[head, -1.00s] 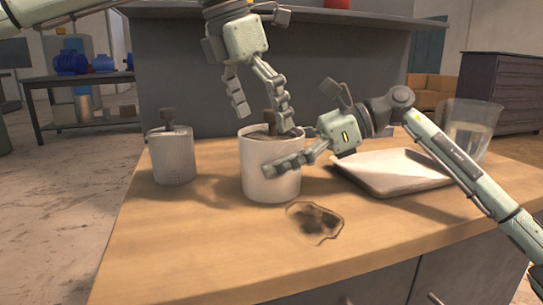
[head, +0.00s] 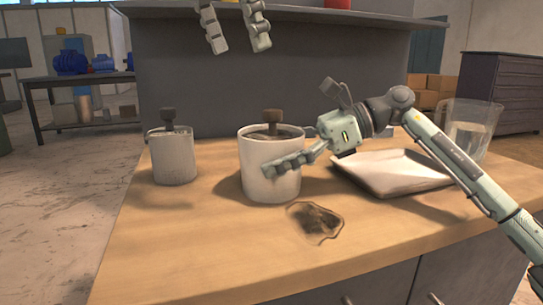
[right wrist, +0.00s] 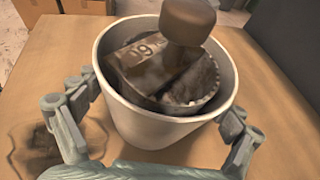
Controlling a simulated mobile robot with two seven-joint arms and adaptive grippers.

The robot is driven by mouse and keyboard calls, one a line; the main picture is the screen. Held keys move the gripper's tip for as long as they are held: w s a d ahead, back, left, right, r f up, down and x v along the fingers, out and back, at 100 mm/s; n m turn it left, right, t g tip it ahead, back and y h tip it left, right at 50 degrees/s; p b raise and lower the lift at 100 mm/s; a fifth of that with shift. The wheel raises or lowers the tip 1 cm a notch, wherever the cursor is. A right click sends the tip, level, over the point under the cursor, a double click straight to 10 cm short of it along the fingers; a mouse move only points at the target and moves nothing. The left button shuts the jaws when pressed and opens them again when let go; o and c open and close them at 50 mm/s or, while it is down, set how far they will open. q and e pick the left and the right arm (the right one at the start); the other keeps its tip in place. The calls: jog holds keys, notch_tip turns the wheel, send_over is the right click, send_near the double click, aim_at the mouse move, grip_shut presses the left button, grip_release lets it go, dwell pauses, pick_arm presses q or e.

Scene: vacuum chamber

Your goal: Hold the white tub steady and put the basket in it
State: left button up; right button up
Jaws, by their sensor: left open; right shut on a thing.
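The white tub (head: 270,184) stands upright on the wooden bench. The basket (right wrist: 190,88), dark with a numbered tag and a brown knob (head: 272,116), sits inside the tub; its lower part is hidden by the tub wall. In the right wrist view it looks slightly tilted. My right gripper (head: 290,163) is shut on the tub, with a finger on either side of it in the right wrist view. My left gripper (head: 233,45) is open and empty, high above the tub and apart from the basket, partly cut off by the top edge.
A grey container (head: 173,158) with a similar knob stands left of the tub. A white tray (head: 392,173) lies to the right, with a clear beaker (head: 467,130) behind it. A dark stain (head: 315,221) marks the bench in front. A grey panel (head: 215,80) rises behind.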

jog(key=o, duration=0.9)
jog(key=shift+d, duration=0.1)
